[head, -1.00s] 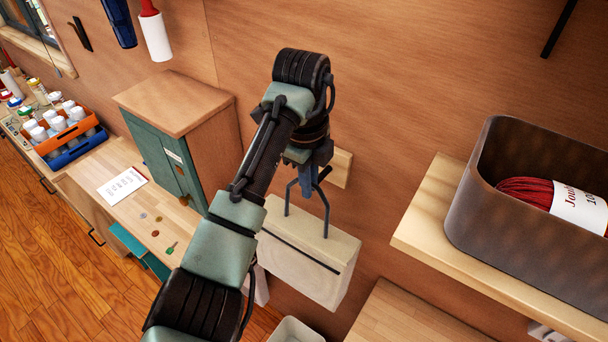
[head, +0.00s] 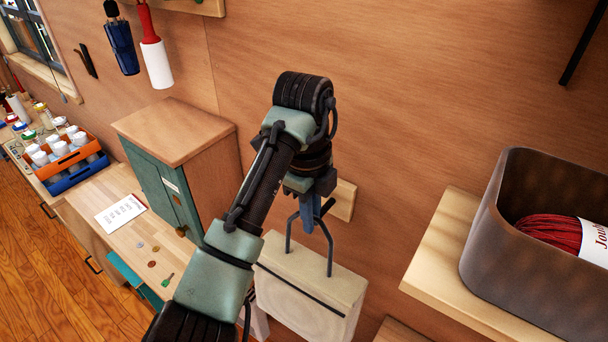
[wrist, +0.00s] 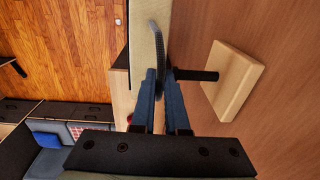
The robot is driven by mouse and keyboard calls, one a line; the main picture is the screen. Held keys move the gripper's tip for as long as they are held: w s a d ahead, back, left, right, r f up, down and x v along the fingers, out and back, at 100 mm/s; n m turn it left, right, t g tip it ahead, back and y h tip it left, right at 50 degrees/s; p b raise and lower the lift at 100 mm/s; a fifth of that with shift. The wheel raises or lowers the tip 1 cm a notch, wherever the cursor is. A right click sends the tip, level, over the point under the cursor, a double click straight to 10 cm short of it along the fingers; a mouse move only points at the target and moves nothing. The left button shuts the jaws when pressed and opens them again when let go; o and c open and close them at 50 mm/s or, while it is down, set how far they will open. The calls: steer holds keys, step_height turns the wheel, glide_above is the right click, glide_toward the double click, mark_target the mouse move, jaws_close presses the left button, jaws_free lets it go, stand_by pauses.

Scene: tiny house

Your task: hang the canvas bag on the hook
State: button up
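The canvas bag (head: 300,308) is a pale boxy bag with dark piping and a stiff dark handle (head: 331,252). It hangs upright below my gripper (head: 309,208), close to the wall. In the wrist view my gripper (wrist: 162,75) has its two blue fingers closed on the dark handle strap (wrist: 158,40). The hook is a black peg (wrist: 198,76) on a square wooden block (wrist: 238,80) fixed to the wall. The peg points at the fingers and its tip is close beside the right finger. In the head view the block (head: 344,201) shows behind my gripper, which hides the peg.
A wooden shelf (head: 430,277) with a brown bin (head: 535,285) holding red yarn is at the right. A green-doored cabinet (head: 160,185) stands on the workbench at the left. An umbrella (head: 122,47) and a lint roller (head: 155,60) hang on the wall above.

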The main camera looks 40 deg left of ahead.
step_height(320, 180, up, 13)
steer(key=s+p, duration=0.1)
steer(key=p, duration=0.1)
steer(key=shift+s+t+p, duration=0.15)
steer(key=shift+t+p, duration=0.15)
steer(key=shift+p, duration=0.05)
steer(key=shift+f, duration=0.1)
